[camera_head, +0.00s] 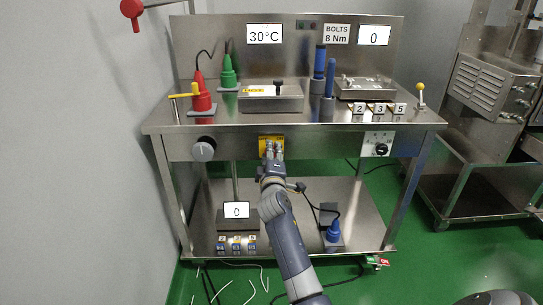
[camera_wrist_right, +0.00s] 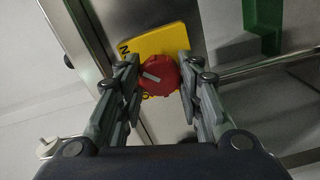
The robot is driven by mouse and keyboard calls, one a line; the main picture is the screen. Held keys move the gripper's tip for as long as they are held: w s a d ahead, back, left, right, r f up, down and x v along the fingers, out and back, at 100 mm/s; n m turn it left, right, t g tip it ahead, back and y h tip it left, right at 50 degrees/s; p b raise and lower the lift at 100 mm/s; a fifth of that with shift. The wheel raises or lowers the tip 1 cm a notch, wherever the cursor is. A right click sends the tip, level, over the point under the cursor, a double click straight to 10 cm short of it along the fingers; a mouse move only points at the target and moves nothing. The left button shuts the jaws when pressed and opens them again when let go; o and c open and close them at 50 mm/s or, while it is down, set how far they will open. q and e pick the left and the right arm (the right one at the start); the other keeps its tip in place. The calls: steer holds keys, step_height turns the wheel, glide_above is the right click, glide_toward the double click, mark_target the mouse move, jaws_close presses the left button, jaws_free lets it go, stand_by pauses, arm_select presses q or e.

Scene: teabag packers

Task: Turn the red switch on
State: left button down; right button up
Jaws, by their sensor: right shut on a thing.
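The red switch (camera_wrist_right: 160,76) is a round knob with a pale grey mark, on a yellow plate (camera_wrist_right: 150,45) in the right wrist view. In the head view the yellow plate (camera_head: 263,139) sits on the front panel of the steel workbench; the knob is hidden there behind my gripper. My right gripper (camera_head: 272,152) reaches up to the plate. In the right wrist view its two fingers (camera_wrist_right: 159,82) stand on either side of the red knob and are shut on it. The lettering on the plate is partly covered. My left gripper is not in view.
The workbench (camera_head: 300,115) has a grey knob (camera_head: 204,149) left of the plate and a black-and-white dial (camera_head: 381,149) to the right. Red (camera_head: 201,100) and green (camera_head: 228,72) tools stand on top. A lower shelf (camera_head: 345,200) lies below my arm.

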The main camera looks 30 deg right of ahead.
stand_by(0.6)
steer(key=o, duration=1.1)
steer(key=shift+c, duration=0.2)
steer(key=shift+s, duration=0.1)
steer(key=v, duration=1.2)
steer(key=shift+f, duration=0.1)
